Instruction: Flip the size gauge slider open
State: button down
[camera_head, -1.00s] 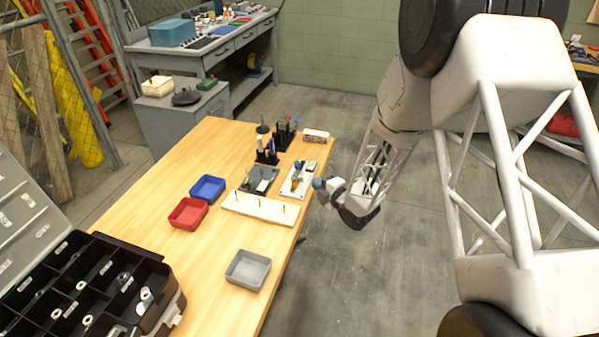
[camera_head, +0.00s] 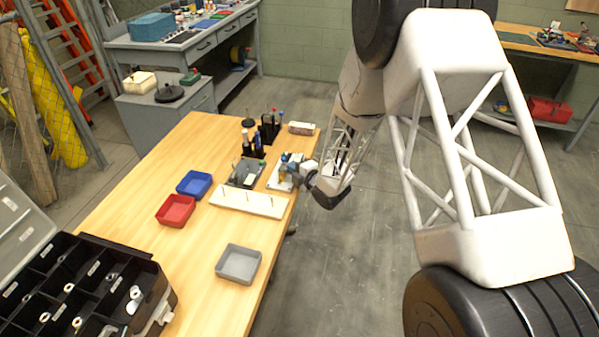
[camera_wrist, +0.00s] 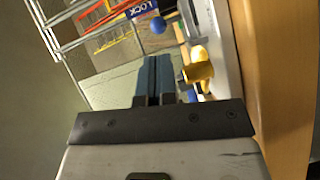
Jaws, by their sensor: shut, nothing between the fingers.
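My gripper (camera_head: 298,168) is at the right edge of the table, beside a small white plate (camera_head: 273,182) with fittings on it. In the wrist view its two blue-grey fingers (camera_wrist: 153,75) are pressed together with nothing between them. A yellow, knob-like part (camera_wrist: 199,68) stands out from the white plate (camera_wrist: 204,22) just right of the fingers. A blue ball (camera_wrist: 158,25) and a blue label reading LOCK (camera_wrist: 140,9) lie beyond the fingertips. I cannot tell for sure which part is the size gauge slider. My gripper hides part of the plate in the head view.
A white strip with pegs (camera_head: 235,203) lies nearer on the table (camera_head: 150,200). A dark grey fixture (camera_head: 246,172), dark holders (camera_head: 268,130) and a patterned block (camera_head: 302,128) stand around the plate. Blue (camera_head: 194,184), red (camera_head: 175,210) and grey (camera_head: 239,263) trays are farther left and nearer.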

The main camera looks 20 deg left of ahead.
jog(key=shift+x, duration=1.95)
jog(key=shift+w, duration=0.1)
jog(key=shift+w, duration=1.25)
jog(key=v, duration=1)
jog(key=shift+s, duration=0.1)
